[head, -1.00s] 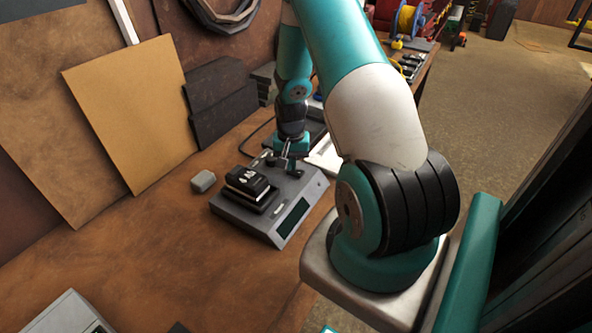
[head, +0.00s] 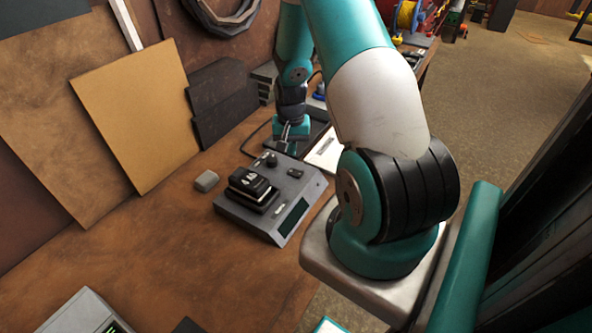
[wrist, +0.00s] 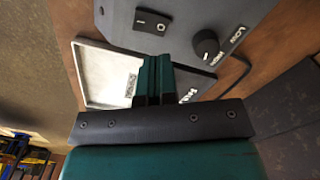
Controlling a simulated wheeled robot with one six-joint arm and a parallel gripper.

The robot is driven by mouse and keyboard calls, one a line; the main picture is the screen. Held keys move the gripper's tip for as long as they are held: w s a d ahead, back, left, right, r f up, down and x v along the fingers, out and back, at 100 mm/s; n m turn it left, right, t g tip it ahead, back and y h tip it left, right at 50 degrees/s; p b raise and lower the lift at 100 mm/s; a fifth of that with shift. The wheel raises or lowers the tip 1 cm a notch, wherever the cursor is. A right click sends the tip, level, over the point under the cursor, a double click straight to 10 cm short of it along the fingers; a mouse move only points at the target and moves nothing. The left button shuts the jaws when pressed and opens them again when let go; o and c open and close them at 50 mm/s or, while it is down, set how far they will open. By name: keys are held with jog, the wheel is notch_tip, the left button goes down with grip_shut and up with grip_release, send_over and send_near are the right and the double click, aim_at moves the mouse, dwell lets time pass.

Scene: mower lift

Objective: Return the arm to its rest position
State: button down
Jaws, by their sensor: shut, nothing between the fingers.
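My gripper (head: 290,143) is above the bench, just behind the far edge of a grey device (head: 268,207) with a dark display. In the wrist view my gripper (wrist: 154,62) has its green fingers together, with nothing between them. A black block with white marks (head: 250,183) sits on top of the device. The device also has a round knob (head: 271,160) and a rocker switch (head: 296,173); both show in the wrist view, the knob (wrist: 206,44) to the right and the switch (wrist: 151,22) at the top.
A white tray or sheet (head: 327,150) lies behind the device. A small grey block (head: 206,181) is to its left. Boards (head: 137,115) lean on the wall. Another grey device (head: 75,314) stands at the lower left. The bench (head: 150,245) between them is mostly clear.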

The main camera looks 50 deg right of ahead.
dwell(0.3)
jog(key=w+a+r+n+y+b, duration=0.1)
jog(key=a+r+n, duration=0.2)
jog(key=a+r, duration=0.35)
jog(key=a+r+n+t+b, duration=0.1)
jog(key=a+r+n+b, duration=0.15)
jog(key=a, duration=0.65)
jog(key=w+a+r+n+y, duration=0.1)
jog(key=a+r+n, duration=0.2)
jog(key=a+r, duration=0.3)
jog(key=s+a+r+n+b, duration=0.1)
jog(key=s+a+r+n, duration=0.1)
jog(key=s+a, duration=0.3)
jog(key=s+a+r+n+y+b, duration=0.1)
jog(key=s+a+r+n, duration=0.1)
jog(key=s+a+n, duration=0.2)
jog(key=s+a+r+n+g+y+b, duration=0.1)
jog(key=s+a+r+n, duration=0.1)
jog(key=s+a, duration=0.5)
jog(key=shift+s+a+n, duration=0.35)
jog(key=shift+s+n, duration=0.3)
jog(key=shift+n, duration=0.2)
